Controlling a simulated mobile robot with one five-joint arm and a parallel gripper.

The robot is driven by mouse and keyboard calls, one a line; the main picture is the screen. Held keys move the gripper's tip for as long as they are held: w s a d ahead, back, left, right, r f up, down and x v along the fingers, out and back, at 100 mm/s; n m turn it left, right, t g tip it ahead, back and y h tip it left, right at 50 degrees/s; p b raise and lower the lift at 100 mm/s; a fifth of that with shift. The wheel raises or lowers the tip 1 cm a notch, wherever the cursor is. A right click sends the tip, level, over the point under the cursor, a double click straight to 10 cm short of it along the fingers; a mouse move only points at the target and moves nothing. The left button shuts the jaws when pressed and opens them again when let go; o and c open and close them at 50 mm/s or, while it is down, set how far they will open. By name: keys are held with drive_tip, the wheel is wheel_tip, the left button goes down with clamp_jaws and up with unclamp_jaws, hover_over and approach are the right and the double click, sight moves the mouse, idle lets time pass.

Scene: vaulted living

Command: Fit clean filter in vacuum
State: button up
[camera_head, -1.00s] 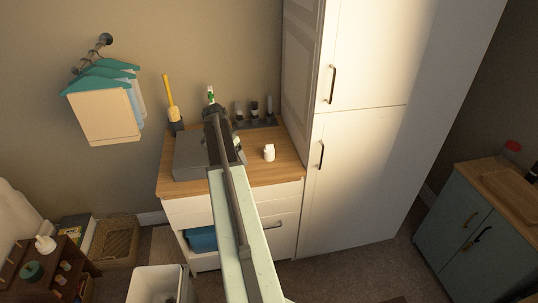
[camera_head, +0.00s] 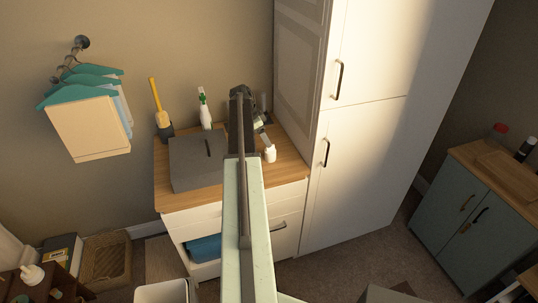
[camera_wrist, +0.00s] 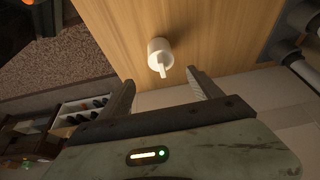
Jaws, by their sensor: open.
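A small white cylindrical piece with a narrow tab (camera_wrist: 159,52) stands on the wooden top in the wrist view; it looks like the filter. It also shows near the right end of the counter in the head view (camera_head: 270,154). My gripper (camera_wrist: 162,88) is open and empty, its two fingers spread either side of the tab's line. The piece sits just beyond the fingertips, apparently untouched. A grey box-like unit with a dark slot (camera_head: 197,162) lies on the counter's left; it may be the vacuum, but I cannot tell surely.
My arm hides the counter's middle. A yellow-handled brush (camera_head: 160,112) and a white spray bottle (camera_head: 205,110) stand at the back. A tall white cabinet (camera_head: 365,130) closes off the right. Dark tubular items (camera_wrist: 292,55) lie right in the wrist view.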

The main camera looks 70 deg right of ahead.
sight(270, 152)
drive_tip(key=b+x, duration=0.4)
drive_tip(key=x, duration=0.1)
drive_tip(key=b+x, duration=0.2)
drive_tip(key=shift+s+d+f, duration=0.1)
drive_tip(key=shift+d+f, duration=0.2)
drive_tip(key=shift+d, duration=0.1)
drive_tip(key=shift+r, duration=0.25)
clamp_jaws()
